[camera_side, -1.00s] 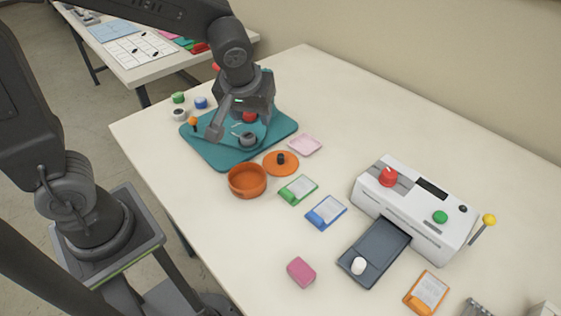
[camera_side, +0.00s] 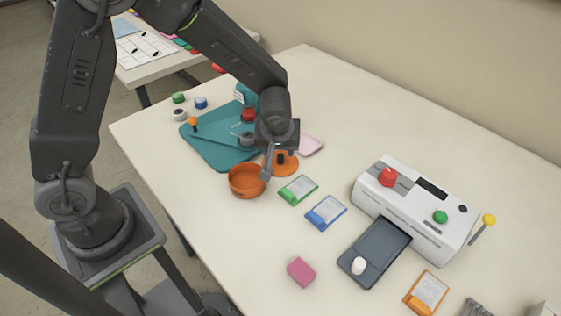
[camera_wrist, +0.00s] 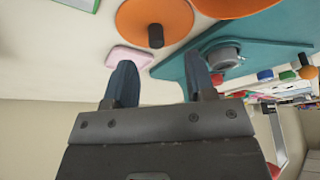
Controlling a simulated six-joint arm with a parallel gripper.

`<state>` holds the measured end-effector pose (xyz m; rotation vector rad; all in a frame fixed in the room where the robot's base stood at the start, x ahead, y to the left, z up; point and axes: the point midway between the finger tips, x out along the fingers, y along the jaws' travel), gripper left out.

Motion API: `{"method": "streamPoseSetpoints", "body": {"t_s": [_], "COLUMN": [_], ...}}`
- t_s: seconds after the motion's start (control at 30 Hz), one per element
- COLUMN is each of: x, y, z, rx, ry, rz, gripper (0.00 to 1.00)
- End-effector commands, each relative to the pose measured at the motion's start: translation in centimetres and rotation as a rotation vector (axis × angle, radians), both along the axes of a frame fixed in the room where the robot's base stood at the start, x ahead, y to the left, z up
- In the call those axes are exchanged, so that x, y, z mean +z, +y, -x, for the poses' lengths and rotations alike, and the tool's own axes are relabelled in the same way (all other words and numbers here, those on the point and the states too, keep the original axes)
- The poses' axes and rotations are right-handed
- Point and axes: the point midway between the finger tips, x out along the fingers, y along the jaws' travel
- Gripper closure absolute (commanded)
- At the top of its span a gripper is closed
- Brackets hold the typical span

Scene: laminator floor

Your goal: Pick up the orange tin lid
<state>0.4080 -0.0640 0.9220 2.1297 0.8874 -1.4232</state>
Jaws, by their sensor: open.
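The orange tin lid (camera_side: 288,168) is a flat orange disc with a dark knob, lying on the table. In the side view my gripper is in front of part of it. My gripper (camera_side: 274,168) is open, just above the lid, and I cannot tell whether it touches it. In the wrist view the lid (camera_wrist: 140,18) is at the top, with its knob pointing toward the gap between my open fingers (camera_wrist: 160,78). Nothing is between the fingers. The open orange tin (camera_side: 246,181) stands beside the lid, on its left.
A teal board (camera_side: 215,150) with grey and red parts lies behind the tin. A pink tray (camera_side: 311,145) is close behind the lid. Green (camera_side: 298,189) and blue (camera_side: 326,212) card holders lie in front. A white laminator (camera_side: 415,208) stands at right.

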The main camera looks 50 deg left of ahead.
Motion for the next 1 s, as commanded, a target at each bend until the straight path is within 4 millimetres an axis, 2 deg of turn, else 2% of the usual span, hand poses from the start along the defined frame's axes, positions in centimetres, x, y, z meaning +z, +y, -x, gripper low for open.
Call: {"method": "streamPoseSetpoints", "body": {"t_s": [0.4,0.67,1.0], "x": [-4.5,-4.7,-4.7], "y": [1.2,1.2,1.2], "z": [-1.8,-1.9,-1.8], "rx": [-0.001,-0.001,-0.001], "ry": [0.002,0.0,0.0], "rz": [0.0,0.0,0.0], "gripper": [0.5,0.5,0.81]}}
